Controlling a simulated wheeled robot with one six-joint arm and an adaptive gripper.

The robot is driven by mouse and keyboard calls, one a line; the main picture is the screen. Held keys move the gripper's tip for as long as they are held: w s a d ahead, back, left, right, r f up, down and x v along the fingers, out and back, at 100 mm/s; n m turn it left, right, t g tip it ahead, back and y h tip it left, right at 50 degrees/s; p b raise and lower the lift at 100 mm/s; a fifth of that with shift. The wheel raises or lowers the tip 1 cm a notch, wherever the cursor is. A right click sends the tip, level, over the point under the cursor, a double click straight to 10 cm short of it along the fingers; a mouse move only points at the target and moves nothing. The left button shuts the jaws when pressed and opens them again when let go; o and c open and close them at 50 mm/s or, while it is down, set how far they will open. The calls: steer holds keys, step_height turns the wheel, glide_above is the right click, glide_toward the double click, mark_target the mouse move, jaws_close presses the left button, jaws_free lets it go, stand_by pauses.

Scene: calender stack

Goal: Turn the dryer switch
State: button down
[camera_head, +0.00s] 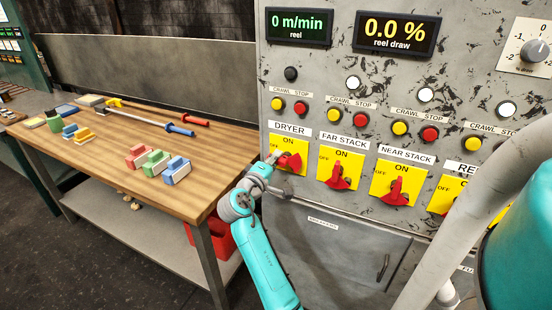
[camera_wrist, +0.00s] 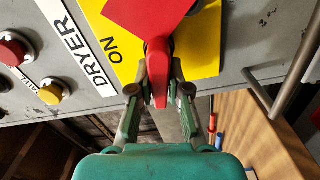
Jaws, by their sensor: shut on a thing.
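The dryer switch (camera_head: 292,162) is a red handle on a yellow plate (camera_head: 297,144) under the DRYER label, at the left end of the switch row. In the wrist view the red handle (camera_wrist: 157,66) runs between my two fingers. My gripper (camera_head: 275,159) is at the left side of the switch and is shut on the handle; in the wrist view the fingers (camera_wrist: 158,92) flank it. The handle appears to point left, toward my gripper.
Far stack (camera_head: 339,178) and near stack (camera_head: 396,192) switches stand to the right, handles downward. Crawl and stop buttons sit above; a yellow one (camera_head: 277,104) is over the dryer switch. A wooden workbench (camera_head: 110,155) with colored blocks and tools stands left, close to my arm.

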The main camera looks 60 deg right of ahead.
steer(key=shift+w+f+n, duration=0.1)
steer(key=shift+f+n, duration=0.15)
steer(key=shift+n, duration=0.85)
steer(key=c, duration=1.1)
jaws_free()
steer(key=shift+a, duration=0.1)
steer(key=a, duration=0.8)
steer(key=s+a, duration=0.1)
steer(key=a, duration=0.3)
steer(key=shift+d, duration=0.1)
steer(key=shift+f, duration=0.1)
